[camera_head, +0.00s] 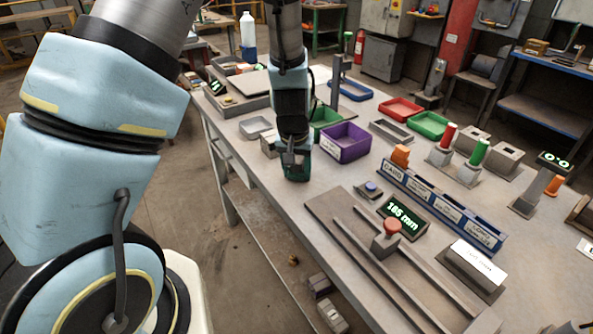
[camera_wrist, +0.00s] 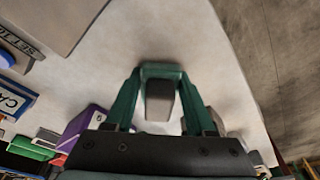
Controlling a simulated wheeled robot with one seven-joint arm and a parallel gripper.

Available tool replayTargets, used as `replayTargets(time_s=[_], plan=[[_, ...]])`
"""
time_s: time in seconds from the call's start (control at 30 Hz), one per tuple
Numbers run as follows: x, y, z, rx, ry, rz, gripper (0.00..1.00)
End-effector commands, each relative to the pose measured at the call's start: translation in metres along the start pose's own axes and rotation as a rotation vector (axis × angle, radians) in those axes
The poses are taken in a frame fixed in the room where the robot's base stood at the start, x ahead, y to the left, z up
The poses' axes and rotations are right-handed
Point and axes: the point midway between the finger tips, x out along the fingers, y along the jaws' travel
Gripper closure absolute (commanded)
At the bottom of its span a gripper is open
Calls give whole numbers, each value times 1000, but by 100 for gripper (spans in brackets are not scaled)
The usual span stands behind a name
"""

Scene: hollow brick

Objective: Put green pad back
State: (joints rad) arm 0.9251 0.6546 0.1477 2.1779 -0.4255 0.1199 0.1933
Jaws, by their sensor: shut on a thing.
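My gripper (camera_head: 291,156) points down over the near left part of the bench, left of the purple bin. A dark green piece (camera_head: 299,172), which I take for the green pad, is at its fingertips, low over or touching the bench top; I cannot tell which.
The purple bin (camera_head: 345,142) stands close on the right, with a green bin (camera_head: 323,117) behind it. Red (camera_head: 400,108) and green (camera_head: 429,125) trays stand farther back. A railed plate with a red knob (camera_head: 393,226) and a "185 mm" display (camera_head: 403,215) lie nearer. The bench's left edge is close.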

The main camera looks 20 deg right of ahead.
Motion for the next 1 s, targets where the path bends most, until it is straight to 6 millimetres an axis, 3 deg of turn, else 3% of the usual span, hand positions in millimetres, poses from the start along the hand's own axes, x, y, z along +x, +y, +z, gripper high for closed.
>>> replayTargets(time_s=[0.1, 0.13, 0.37, 0.77, 1.0], plan=[[9, 0, 6, 2, -12, -3, 100], [9, 0, 6, 2, -13, -3, 42], [11, -1, 7, 2, -14, -4, 16], [10, -4, 8, -1, -15, -7, 15], [-16, -3, 4, 1, -11, -7, 15]])
